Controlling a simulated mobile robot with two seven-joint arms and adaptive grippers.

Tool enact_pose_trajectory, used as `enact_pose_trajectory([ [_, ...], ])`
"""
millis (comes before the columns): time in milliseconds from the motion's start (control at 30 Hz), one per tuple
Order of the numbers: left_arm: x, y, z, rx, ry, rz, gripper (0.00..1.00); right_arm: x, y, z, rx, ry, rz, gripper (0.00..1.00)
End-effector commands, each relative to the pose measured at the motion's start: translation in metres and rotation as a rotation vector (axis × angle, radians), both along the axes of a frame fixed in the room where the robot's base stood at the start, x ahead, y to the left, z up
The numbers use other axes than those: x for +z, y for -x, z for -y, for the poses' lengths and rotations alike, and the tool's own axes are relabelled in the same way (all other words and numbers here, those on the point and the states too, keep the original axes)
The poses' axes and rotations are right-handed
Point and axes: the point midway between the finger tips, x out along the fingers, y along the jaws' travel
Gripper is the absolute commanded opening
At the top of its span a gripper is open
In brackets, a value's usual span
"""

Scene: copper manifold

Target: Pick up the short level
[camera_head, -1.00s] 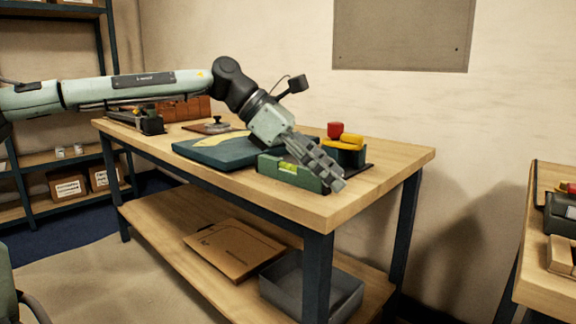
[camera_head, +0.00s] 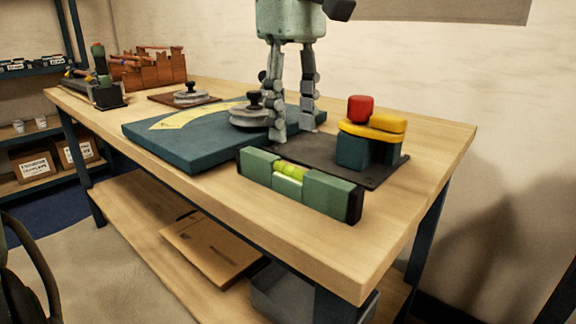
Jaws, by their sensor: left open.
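The short level (camera_head: 322,191) is a green block with a yellow-green vial in its middle and dark end caps. It lies on the wooden bench near the front edge, in front of a dark flat plate. My left gripper (camera_head: 292,138) points down behind the level, with its fingers spread apart and nothing between them that I can make out. Its fingertips are over the edge of the teal board and the dark plate, apart from the level. My right gripper is not in view.
A teal board (camera_head: 170,147) with a yellow arc and a grey knobbed disc (camera_head: 250,116) lies left of the level. A dark block with yellow and red parts (camera_head: 366,150) stands right of the gripper. The bench's front right corner (camera_head: 375,270) is clear.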

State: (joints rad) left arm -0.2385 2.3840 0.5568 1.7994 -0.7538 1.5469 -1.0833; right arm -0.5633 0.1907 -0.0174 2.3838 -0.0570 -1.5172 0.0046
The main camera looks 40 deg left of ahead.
Motion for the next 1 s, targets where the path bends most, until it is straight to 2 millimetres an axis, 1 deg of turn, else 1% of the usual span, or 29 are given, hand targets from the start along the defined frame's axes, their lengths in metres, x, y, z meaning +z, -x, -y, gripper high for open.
enact_pose_trajectory([
  [67, -0.002, 0.002, 0.0, -0.008, -0.014, -0.005, 0.45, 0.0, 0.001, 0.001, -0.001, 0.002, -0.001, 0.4],
  [167, -0.011, 0.003, 0.0, -0.01, -0.018, -0.009, 0.45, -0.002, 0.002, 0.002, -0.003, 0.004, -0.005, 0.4],
  [400, -0.039, 0.006, 0.002, -0.01, -0.016, -0.009, 0.45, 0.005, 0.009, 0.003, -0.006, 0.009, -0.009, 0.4],
  [533, -0.059, 0.01, 0.004, -0.009, -0.015, -0.008, 0.45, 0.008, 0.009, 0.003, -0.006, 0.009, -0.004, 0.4],
  [633, -0.071, 0.009, 0.003, -0.007, -0.016, -0.007, 0.45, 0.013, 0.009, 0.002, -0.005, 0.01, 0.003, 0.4],
  [733, -0.076, 0.009, 0.003, -0.007, -0.015, -0.004, 0.45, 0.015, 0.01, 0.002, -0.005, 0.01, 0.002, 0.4],
  [933, -0.077, 0.008, 0.003, -0.007, -0.015, -0.004, 0.45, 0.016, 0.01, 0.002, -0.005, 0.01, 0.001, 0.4],
  [967, -0.077, 0.008, 0.003, -0.007, -0.015, -0.004, 0.44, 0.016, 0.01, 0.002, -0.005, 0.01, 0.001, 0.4],
  [1000, -0.077, 0.008, 0.003, -0.007, -0.015, -0.004, 0.39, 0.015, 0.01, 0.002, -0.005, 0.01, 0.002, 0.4],
])
